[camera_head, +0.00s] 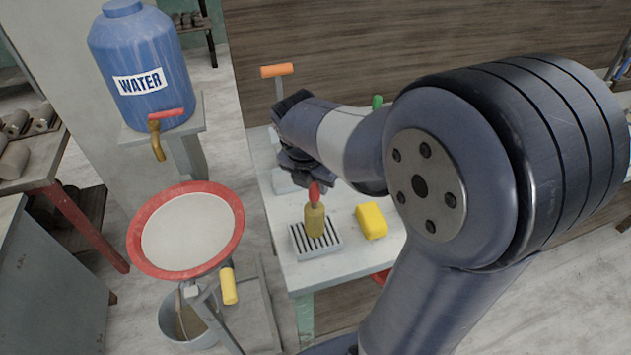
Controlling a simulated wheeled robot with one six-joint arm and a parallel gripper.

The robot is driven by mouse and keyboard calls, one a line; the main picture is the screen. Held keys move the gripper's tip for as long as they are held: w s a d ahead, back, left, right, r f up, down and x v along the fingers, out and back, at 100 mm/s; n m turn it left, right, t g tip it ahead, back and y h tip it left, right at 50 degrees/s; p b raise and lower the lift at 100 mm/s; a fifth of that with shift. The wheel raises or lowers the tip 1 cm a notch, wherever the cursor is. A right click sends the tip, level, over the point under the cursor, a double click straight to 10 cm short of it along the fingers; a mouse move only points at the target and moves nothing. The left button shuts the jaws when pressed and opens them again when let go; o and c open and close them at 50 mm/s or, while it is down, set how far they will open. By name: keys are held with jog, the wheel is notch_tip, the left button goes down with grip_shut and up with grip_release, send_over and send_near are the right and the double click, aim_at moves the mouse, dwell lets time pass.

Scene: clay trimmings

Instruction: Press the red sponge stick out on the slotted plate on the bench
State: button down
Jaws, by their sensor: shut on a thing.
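The red sponge stick (315,218) has a red handle on top and a tan sponge body below. It is upright over the slotted plate (331,249), a pale plate with dark slots on the bench (360,256). The sponge's lower end appears to meet the plate, but I cannot tell how hard it presses. My gripper (312,181) points down from above and is shut on the red handle. Its fingertips are small and partly dark in this view.
A yellow block (371,221) lies on the bench just right of the plate. A red-rimmed basin (233,238) stands to the left, below a blue water tank (138,50) with a tap (156,140). A bucket (172,323) sits beneath the basin. My arm hides the bench's right side.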

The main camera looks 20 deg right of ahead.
jog(key=shift+f, duration=0.65)
dwell(1.7)
notch_tip(320, 180, up, 7)
jog(key=p, duration=0.7)
jog(key=shift+r, duration=0.15)
dwell(0.4)
